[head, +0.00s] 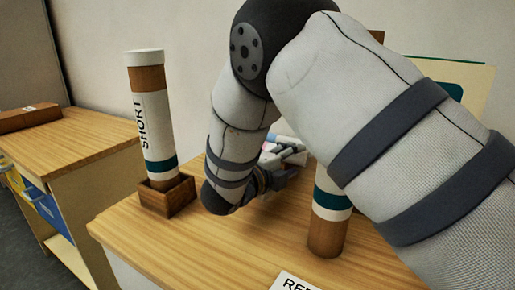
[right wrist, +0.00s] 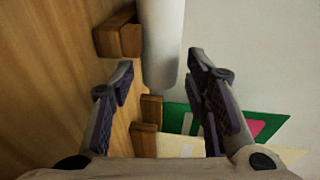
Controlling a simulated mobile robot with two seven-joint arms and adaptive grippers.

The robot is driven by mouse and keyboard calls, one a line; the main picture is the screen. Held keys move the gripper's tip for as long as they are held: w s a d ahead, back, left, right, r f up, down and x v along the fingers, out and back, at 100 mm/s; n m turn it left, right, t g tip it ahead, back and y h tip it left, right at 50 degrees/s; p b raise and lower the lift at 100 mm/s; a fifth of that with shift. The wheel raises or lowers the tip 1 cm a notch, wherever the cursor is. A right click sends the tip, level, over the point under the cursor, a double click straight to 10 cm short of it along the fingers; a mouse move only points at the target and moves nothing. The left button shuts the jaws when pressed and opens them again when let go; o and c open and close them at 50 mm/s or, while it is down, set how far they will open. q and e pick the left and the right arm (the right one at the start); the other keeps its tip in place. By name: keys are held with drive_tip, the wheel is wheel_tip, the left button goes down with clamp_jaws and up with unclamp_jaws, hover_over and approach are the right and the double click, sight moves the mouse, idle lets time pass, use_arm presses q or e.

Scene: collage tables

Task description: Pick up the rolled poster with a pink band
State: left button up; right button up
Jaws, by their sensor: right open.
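A white roll (right wrist: 162,45) lies among small wooden blocks in the right wrist view, past my right gripper's fingertips and roughly in line with the gap between them. No pink band shows on the part of it in that view. In the head view, small white, pink and pale blue surfaces (head: 271,141) show behind my right gripper (head: 288,155); I cannot tell whether they are the poster. My right gripper is open and empty, with its fingers (right wrist: 160,75) apart in the wrist view. My arm hides much of that area. My left gripper is not in view.
A tall tube labelled SHORT (head: 153,125) stands in a wooden holder (head: 167,196) on the table (head: 230,240). Another teal-banded tube (head: 327,235) stands partly behind my arm. A white card (head: 296,283) is at the front. A green and pink panel (right wrist: 235,122) lies by the blocks (right wrist: 150,108).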

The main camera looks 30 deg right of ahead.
drive_tip(key=x, duration=0.2)
drive_tip(key=shift+w+d, duration=0.15)
drive_tip(key=shift+d, duration=0.2)
drive_tip(key=c, duration=0.9)
drive_tip(key=shift+c, duration=0.2)
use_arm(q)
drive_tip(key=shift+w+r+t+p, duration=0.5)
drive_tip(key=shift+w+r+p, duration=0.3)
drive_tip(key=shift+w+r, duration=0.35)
use_arm(e)
wheel_tip(320, 180, up, 28)
